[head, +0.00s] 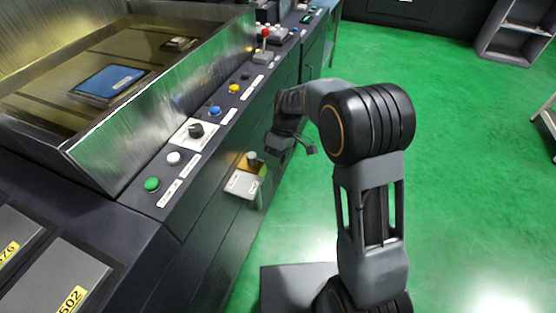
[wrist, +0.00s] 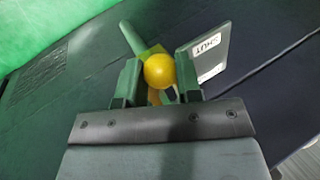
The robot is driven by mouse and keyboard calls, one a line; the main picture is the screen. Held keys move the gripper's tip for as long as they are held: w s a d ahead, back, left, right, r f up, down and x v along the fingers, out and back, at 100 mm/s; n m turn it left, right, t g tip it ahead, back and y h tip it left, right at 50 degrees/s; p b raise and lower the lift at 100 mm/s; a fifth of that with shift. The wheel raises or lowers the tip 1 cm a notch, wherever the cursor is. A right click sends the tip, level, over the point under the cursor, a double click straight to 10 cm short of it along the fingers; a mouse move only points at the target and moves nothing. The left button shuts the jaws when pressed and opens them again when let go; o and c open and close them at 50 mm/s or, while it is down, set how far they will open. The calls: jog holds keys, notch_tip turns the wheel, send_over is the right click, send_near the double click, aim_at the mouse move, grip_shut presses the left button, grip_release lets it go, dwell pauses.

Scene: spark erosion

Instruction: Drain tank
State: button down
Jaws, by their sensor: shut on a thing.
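The tank (head: 150,112) is an open metal basin at the upper left of the head view, with brownish liquid inside. Below its control ledge, a brass-coloured valve fitting (head: 252,162) sticks out of the cabinet front. A pale label plate (head: 243,185) is beside it. In the wrist view, my gripper (wrist: 158,84) is shut on a round yellow knob (wrist: 159,70), with a finger on each side. A greenish bar (wrist: 131,38) and a plate reading SHUT (wrist: 207,47) show behind the knob. How the knob joins the valve is hidden.
Several buttons, including a green one (head: 152,184), and a black rotary knob (head: 196,130) line the ledge. A red-topped lever (head: 265,34) stands farther back. A grey shelf (head: 515,32) stands at the far right. The green floor (head: 455,150) is open on the right.

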jog(key=c, duration=1.1)
grip_release()
jog(key=p+v, duration=0.2)
jog(key=v, duration=1.1)
jog(key=shift+w+r, duration=0.15)
jog(key=shift+r, duration=0.2)
